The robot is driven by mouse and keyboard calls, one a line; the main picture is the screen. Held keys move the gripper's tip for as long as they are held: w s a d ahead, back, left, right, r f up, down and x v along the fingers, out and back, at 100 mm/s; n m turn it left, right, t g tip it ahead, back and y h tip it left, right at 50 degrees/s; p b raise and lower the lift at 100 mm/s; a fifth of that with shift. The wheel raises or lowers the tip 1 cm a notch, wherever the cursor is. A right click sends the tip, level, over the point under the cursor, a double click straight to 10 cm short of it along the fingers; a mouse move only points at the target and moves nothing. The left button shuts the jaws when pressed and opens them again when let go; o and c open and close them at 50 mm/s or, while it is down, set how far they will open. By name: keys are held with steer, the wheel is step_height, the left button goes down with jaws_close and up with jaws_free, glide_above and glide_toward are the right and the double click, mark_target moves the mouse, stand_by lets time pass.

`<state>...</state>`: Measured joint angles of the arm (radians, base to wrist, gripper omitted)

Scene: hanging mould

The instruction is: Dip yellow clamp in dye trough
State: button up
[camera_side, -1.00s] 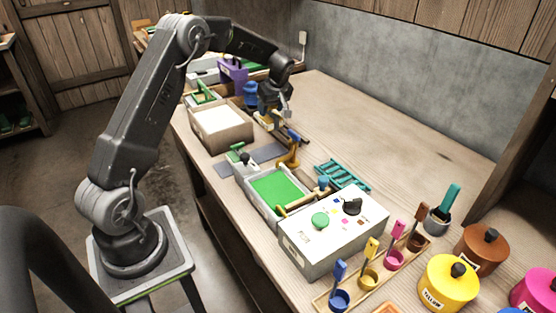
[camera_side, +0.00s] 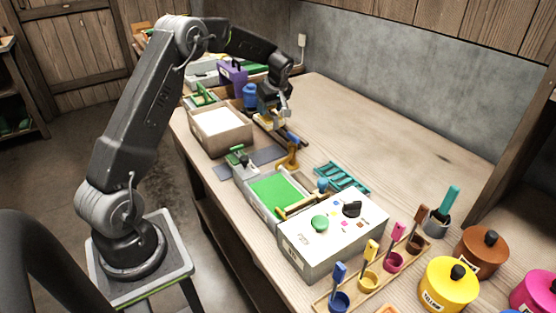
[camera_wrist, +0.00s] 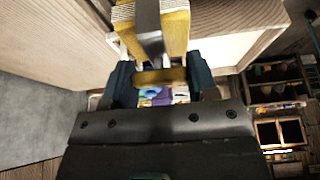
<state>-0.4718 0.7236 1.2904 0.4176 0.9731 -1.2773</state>
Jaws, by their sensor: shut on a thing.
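The yellow clamp (camera_wrist: 176,30) shows in the wrist view as yellow, board-like pieces with pale layered ends and a grey bar across them. My gripper (camera_wrist: 160,77) is shut on it, with a dark blue finger on either side. In the side view my gripper (camera_side: 276,108) points down over the bench behind the wooden box, and a bit of the yellow clamp (camera_side: 265,122) shows below it. A pale trough with a green surface (camera_side: 274,190) stands nearer the camera. I cannot tell whether this is the dye trough.
A wooden box with a white top (camera_side: 222,123) stands left of my gripper. A tan stand (camera_side: 289,157), a teal rack (camera_side: 342,177) and a white control box (camera_side: 333,229) stand nearer. Dye pots (camera_side: 449,282) line the front right.

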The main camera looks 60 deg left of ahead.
step_height(320, 180, up, 7)
steer(key=shift+r, duration=0.2)
steer(key=s+d+r+m, duration=0.1)
steer(key=s+d+m, duration=0.1)
steer(key=d, duration=0.7)
steer(key=m+t, duration=0.2)
steer(key=m, duration=0.2)
glide_above(278, 204)
step_height(278, 204, down, 5)
steer(key=shift+h, duration=0.4)
steer(key=shift+f, duration=6.55)
steer(key=shift+r, duration=0.1)
step_height(278, 204, up, 7)
